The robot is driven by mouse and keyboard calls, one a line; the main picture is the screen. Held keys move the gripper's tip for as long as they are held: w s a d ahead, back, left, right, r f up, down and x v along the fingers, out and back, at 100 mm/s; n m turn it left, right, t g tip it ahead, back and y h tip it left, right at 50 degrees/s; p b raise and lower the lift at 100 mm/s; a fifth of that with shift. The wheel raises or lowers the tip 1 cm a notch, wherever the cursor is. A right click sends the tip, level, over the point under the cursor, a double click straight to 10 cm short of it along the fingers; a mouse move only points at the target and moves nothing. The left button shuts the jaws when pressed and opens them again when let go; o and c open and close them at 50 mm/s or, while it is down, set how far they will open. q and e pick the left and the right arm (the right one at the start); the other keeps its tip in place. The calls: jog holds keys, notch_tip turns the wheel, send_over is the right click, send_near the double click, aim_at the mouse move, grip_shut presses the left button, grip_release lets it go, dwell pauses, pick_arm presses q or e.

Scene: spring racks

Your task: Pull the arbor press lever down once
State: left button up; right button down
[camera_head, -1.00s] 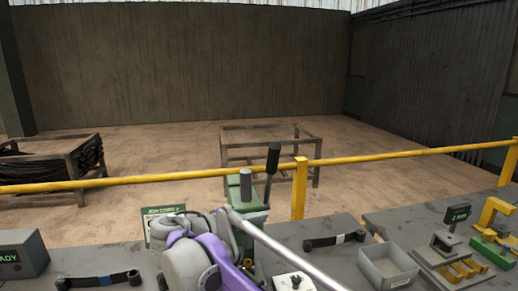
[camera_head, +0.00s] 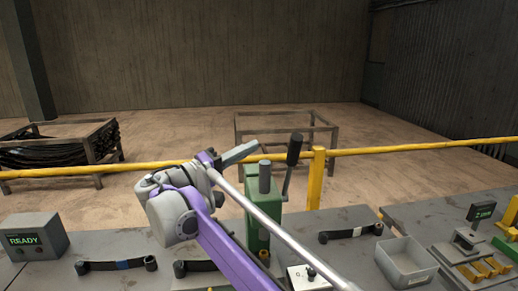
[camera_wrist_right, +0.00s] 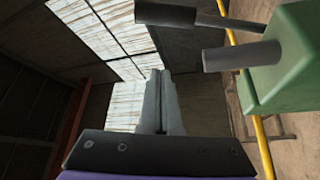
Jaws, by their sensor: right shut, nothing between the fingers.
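The green arbor press (camera_head: 258,222) stands on the bench, partly hidden behind my right arm. Its grey ram cylinder (camera_head: 265,180) sticks up from the top. The press lever (camera_head: 294,152) has a black grip and stands nearly upright, leaning slightly right. My right gripper (camera_head: 257,145) is shut and empty, up left of the lever grip and apart from it. In the right wrist view the shut fingers (camera_wrist_right: 158,75) point upward, with the dark lever grip (camera_wrist_right: 165,13) above their tips and the green press (camera_wrist_right: 283,62) to the right. My left gripper is out of view.
A yellow rail (camera_head: 400,148) runs behind the bench. A READY box (camera_head: 35,238) stands at the left. Dark leaf springs (camera_head: 116,265) lie on the bench. A grey bin (camera_head: 407,263) and a yellow fixture (camera_head: 475,262) are at the right.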

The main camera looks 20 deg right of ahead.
jog(key=x, duration=0.9)
send_over(289, 171)
jog(key=a, duration=0.2)
jog(key=f, duration=0.1)
jog(key=shift+a+f, duration=0.2)
jog(key=shift+f, duration=0.1)
jog(key=shift+w, duration=0.15)
